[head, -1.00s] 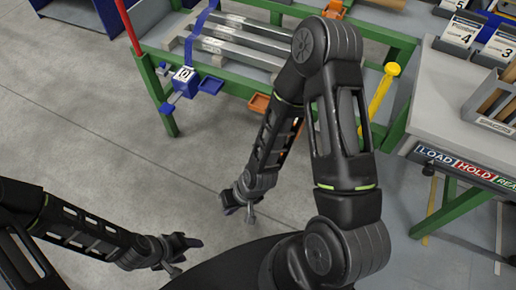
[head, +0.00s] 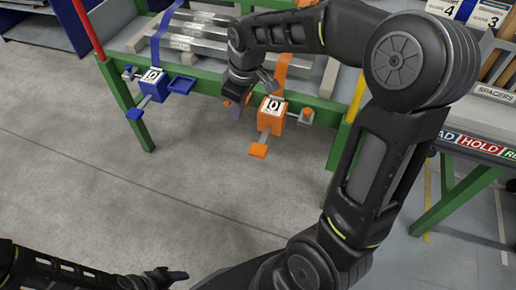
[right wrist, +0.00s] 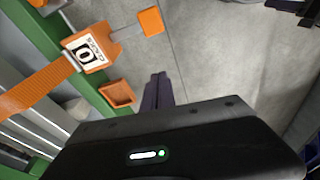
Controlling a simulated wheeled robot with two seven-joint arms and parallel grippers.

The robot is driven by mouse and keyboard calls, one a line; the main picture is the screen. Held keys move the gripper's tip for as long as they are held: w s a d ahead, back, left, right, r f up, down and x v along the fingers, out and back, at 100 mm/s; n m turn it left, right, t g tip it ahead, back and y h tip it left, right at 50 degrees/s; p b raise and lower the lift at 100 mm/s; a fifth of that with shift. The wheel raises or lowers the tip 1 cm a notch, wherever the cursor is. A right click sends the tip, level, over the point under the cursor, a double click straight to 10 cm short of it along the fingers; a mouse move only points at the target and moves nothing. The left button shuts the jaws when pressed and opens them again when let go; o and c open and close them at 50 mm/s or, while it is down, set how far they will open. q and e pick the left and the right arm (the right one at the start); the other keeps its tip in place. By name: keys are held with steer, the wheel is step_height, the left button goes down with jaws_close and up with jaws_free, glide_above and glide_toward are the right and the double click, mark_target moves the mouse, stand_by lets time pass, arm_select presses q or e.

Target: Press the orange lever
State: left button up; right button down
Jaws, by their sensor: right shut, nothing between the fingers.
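The orange lever (head: 258,150) is a flat orange paddle on a grey arm, sticking out from an orange box (head: 271,112) labelled 0 on the table's green front rail. In the right wrist view the lever's paddle (right wrist: 151,21) is at the top and the orange box (right wrist: 88,50) at upper left. My right gripper (head: 238,108) is shut and empty, just left of the orange box and apart from the lever. Its dark fingers (right wrist: 158,90) also show in the right wrist view. My left gripper (head: 172,277) is low at the bottom of the head view, far from the lever; its jaws are unclear.
A blue box (head: 152,82) with its own blue lever (head: 135,114) sits on the same rail to the left. An orange tray (right wrist: 117,94) is beside the orange box. Metal bars (head: 195,43) lie on the table under straps. The floor in front is clear.

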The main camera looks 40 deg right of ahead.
step_height(320, 180, up, 3)
steer(key=n+g, duration=0.1)
steer(key=g, duration=0.1)
glide_above(258, 148)
steer(key=shift+s+h, duration=0.1)
steer(key=shift+h, duration=0.2)
steer(key=shift+f, duration=0.1)
step_height(258, 148, down, 14)
steer(key=b, duration=0.3)
steer(key=shift+b, duration=0.3)
